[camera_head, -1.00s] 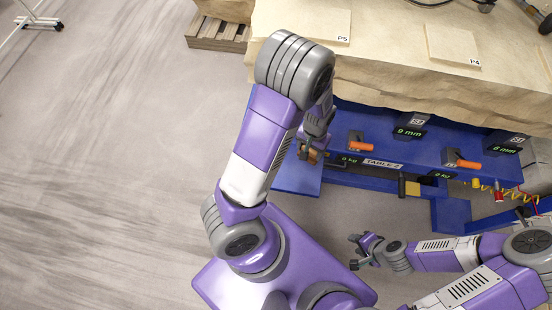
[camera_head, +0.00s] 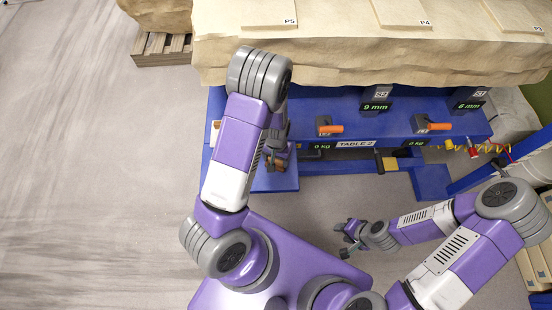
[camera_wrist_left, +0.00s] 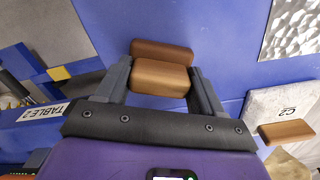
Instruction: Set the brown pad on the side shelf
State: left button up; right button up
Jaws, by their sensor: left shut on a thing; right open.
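My left gripper (camera_head: 278,163) is low over the small blue side shelf (camera_head: 285,183) at the left end of the blue table. In the left wrist view, the left gripper (camera_wrist_left: 160,85) is shut on a brown pad (camera_wrist_left: 160,79), a rounded block between its two fingers. A darker brown block (camera_wrist_left: 160,49) shows just beyond the held pad, over the blue surface; I cannot tell whether they touch. In the head view the held pad is mostly hidden by my gripper. My right gripper (camera_head: 347,238) is open and empty over the floor.
Another brown block (camera_wrist_left: 285,131) rests on a pale piece marked C2 (camera_wrist_left: 283,105). The blue table (camera_head: 350,150) carries orange-handled tools (camera_head: 331,129) and digital readouts. A sand-coloured covered bench (camera_head: 330,60) stands behind. The floor at left is clear.

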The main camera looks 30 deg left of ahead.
pick_arm(q)
jog(key=shift+f, duration=0.15)
jog(key=o, duration=1)
jog(key=shift+r, duration=0.2)
notch_tip(320, 180, up, 12)
jog(key=p, duration=0.5)
jog(key=s+d+f, duration=0.2)
jog(key=f, duration=0.1)
jog(key=s+d+f+h, duration=0.1)
jog(key=s+d+f, duration=0.1)
jog(key=f, duration=0.1)
jog(key=s+d+f+h, duration=0.1)
jog(key=s+d+f, duration=0.1)
jog(key=s+f, duration=0.1)
jog(key=shift+f, duration=0.25)
jog(key=s+d+f+h, duration=0.2)
jog(key=s+d, duration=0.2)
jog(key=d, duration=0.2)
jog(key=shift+d+n+t, duration=0.3)
jog(key=shift+d+n, duration=0.1)
